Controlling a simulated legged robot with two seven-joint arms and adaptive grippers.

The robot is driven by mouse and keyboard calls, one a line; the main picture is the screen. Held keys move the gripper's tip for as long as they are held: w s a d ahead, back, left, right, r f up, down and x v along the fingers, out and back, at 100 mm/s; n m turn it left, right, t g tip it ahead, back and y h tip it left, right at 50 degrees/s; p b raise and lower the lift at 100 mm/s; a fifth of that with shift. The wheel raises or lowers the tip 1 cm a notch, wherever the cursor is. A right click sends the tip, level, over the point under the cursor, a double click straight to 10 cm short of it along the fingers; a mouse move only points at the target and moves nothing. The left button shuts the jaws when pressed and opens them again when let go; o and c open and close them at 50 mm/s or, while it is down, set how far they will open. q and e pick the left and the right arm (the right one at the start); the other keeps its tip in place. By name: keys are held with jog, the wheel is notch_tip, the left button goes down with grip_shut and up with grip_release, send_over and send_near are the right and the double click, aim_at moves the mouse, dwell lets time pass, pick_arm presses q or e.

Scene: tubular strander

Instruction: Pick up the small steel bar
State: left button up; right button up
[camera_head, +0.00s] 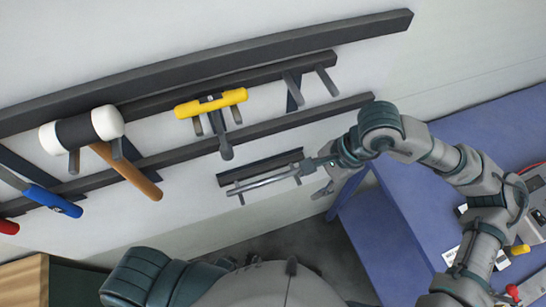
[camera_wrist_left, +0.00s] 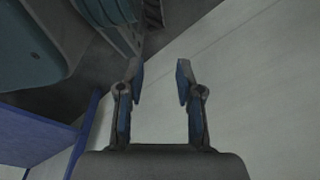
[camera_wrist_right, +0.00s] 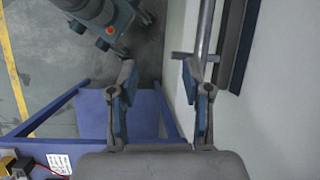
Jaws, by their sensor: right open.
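The small steel bar (camera_head: 262,184) is a thin grey rod lying across pegs in front of a short dark rail on the wall. It also shows in the right wrist view (camera_wrist_right: 206,28), running down to the right-hand finger. My right gripper (camera_head: 319,178) is open at the bar's right end. In the right wrist view the gripper (camera_wrist_right: 160,80) has an empty gap; the bar lines up with the right-hand finger, not the gap. Whether they touch, I cannot tell. My left gripper (camera_wrist_left: 160,82) is open and empty in its wrist view, and out of the head view.
A short dark rail (camera_head: 258,166) backs the bar. A blue table (camera_head: 385,235) stands right, below my right arm. Grey floor is free below the bar.

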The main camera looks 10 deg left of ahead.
aim_at(268, 179)
jog(key=shift+t+h, duration=0.5)
jog(key=shift+h, duration=0.1)
jog(key=a+p, duration=0.1)
jog(key=a, duration=0.2)
jog(key=a+p, duration=0.1)
jog(key=a, duration=0.2)
jog(key=s+a+p, duration=0.1)
jog(key=a, duration=0.2)
jog(key=shift+a+f, duration=0.1)
jog(key=shift+a, duration=0.3)
pick_arm(q)
jog(key=s+a+f, duration=0.1)
jog(key=s+f, duration=0.1)
jog(key=s, duration=0.6)
jog(key=shift+a+f+g, duration=0.15)
jog(key=shift+f+g, duration=0.15)
jog(key=shift+f, duration=0.05)
pick_arm(e)
jog(key=shift+f, duration=0.3)
pick_arm(q)
jog(key=shift+s, duration=0.1)
pick_arm(e)
grip_shut()
